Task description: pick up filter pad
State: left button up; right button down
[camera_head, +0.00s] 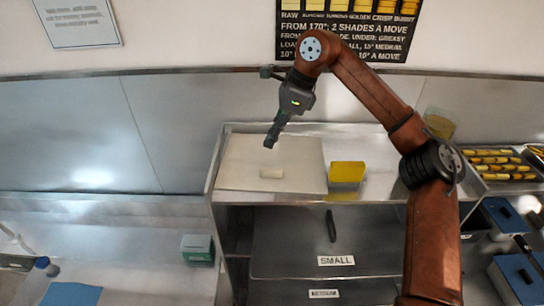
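A pale, square, flat sheet that looks like the filter pad (240,164) lies on the metal top of the low unit, left of its middle. My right gripper (271,143) hangs above the sheet's far part, fingers pointing down, apart from the block. It is seen nearly edge-on, so the gap between its fingers cannot be made out. Nothing shows in it. My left gripper is not in view.
A yellow card or block (347,172) stands right of the sheet. Below is a dark drawer front labelled SMALL (290,235) with a black handle. Trays of yellow sticks (497,162) are at right. A green-and-white box (197,247) stands on the left counter, beside clear room.

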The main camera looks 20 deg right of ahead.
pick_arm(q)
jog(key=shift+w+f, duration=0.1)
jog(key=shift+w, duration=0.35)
pick_arm(e)
notch_tip(320, 180, up, 7)
jog(key=c, duration=2.7)
grip_release()
jog(key=shift+d, duration=0.1)
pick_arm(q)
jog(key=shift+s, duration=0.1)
pick_arm(e)
jog(key=o, duration=2.1)
jog(key=shift+o, duration=0.2)
